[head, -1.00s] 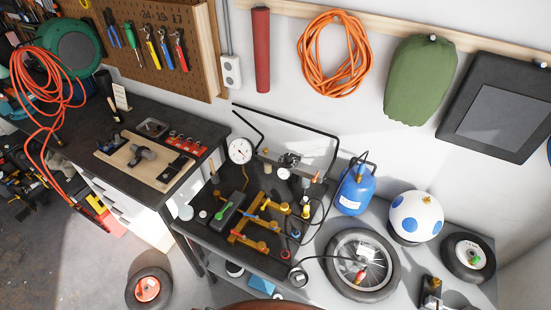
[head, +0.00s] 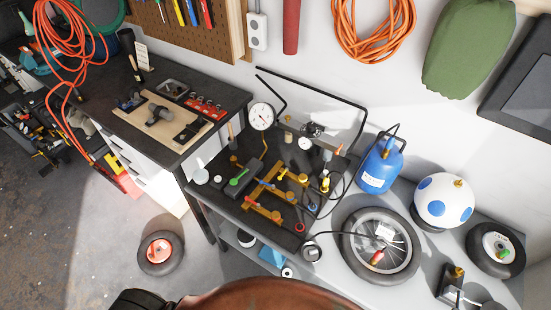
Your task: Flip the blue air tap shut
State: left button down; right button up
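A brass manifold (head: 263,198) with several small coloured taps lies on the black bench top. A round pressure gauge (head: 261,117) stands behind. Neither gripper shows in the head view, so nothing is seen touching the taps.
A blue tank (head: 381,168), a spoked wheel (head: 381,247) and a white ball with blue spots (head: 443,201) sit on the grey bench to the right. A dark workbench (head: 150,75) stands at the left. A small wheel (head: 157,246) lies on the floor, with clear floor around it.

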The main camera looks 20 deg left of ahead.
aim_at(273, 186)
jog(key=k, duration=0.45)
jog(key=u, duration=0.95)
jog(key=i, duration=0.65)
jog(key=z, duration=0.4)
